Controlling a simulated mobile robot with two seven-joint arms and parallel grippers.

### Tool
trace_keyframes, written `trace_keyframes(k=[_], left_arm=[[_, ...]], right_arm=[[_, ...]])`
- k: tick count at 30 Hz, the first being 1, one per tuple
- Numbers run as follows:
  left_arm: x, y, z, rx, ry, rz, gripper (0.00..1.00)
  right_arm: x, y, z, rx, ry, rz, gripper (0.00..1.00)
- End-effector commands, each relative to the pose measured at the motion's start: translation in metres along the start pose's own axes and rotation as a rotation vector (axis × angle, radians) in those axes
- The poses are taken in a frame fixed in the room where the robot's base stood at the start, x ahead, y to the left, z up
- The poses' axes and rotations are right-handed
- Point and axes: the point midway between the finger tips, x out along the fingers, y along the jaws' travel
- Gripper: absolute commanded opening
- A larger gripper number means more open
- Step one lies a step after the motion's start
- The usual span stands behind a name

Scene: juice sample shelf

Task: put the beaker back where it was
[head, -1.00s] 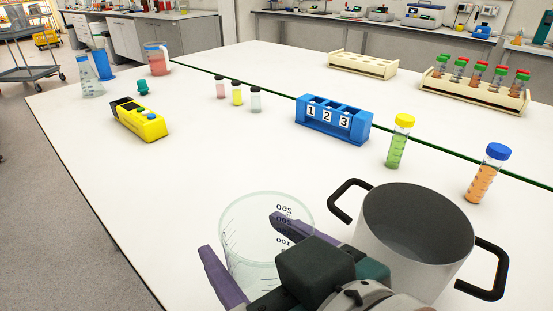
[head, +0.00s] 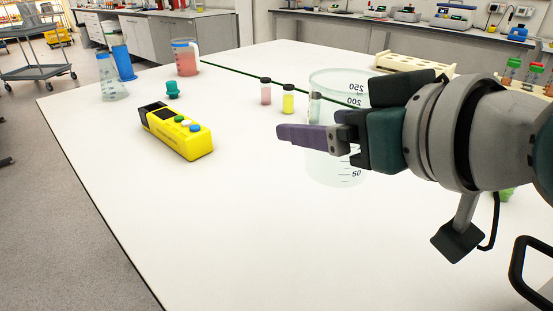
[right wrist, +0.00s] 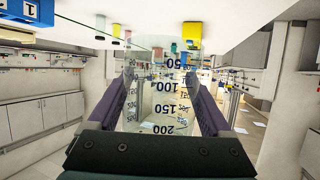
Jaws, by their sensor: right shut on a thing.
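The clear beaker (head: 338,172) with dark graduation marks is held upright in my right gripper (head: 318,132), in the middle of the head view. Whether its base touches the table cannot be told. In the right wrist view the beaker (right wrist: 160,100) fills the space between the two purple fingers of the gripper (right wrist: 160,98). One finger lies across the near side of the beaker in the head view. My left gripper is not in view.
A yellow device (head: 178,132) lies left of the beaker on the white table (head: 220,240). A teal stopper (head: 173,90), a flask (head: 112,78), a blue cylinder (head: 122,63) and a jug of pink liquid (head: 186,58) stand behind it. Small vials (head: 288,99) stand beyond the beaker. The front table area is clear.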

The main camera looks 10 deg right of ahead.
Motion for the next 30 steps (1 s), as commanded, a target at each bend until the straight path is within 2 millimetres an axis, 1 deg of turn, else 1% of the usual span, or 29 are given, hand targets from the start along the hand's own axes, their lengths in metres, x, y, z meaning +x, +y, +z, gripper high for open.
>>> trace_keyframes(k=[1, 3, 6, 9, 13, 18, 21, 30], left_arm=[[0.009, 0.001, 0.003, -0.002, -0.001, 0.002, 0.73], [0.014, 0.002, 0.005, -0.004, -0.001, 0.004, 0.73], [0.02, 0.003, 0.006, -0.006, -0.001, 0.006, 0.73], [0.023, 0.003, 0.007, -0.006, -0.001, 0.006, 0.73], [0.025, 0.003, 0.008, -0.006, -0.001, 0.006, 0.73], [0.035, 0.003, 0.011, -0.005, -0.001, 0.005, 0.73], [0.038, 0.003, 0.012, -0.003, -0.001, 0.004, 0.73], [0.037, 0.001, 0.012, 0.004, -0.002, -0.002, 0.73]], right_arm=[[0.008, 0.0, 0.02, 0.002, -0.005, 0.0, 0.15], [0.015, 0.0, 0.038, 0.001, -0.004, 0.0, 0.15], [0.024, 0.0, 0.058, -0.001, -0.002, 0.0, 0.15], [0.029, 0.0, 0.069, 0.0, 0.001, 0.0, 0.15], [0.033, 0.0, 0.077, 0.0, 0.001, -0.001, 0.15], [0.044, 0.0, 0.104, -0.001, -0.001, 0.0, 0.15], [0.047, 0.0, 0.112, -0.001, 0.0, 0.0, 0.15], [0.048, 0.0, 0.113, -0.002, 0.003, 0.0, 0.15]])
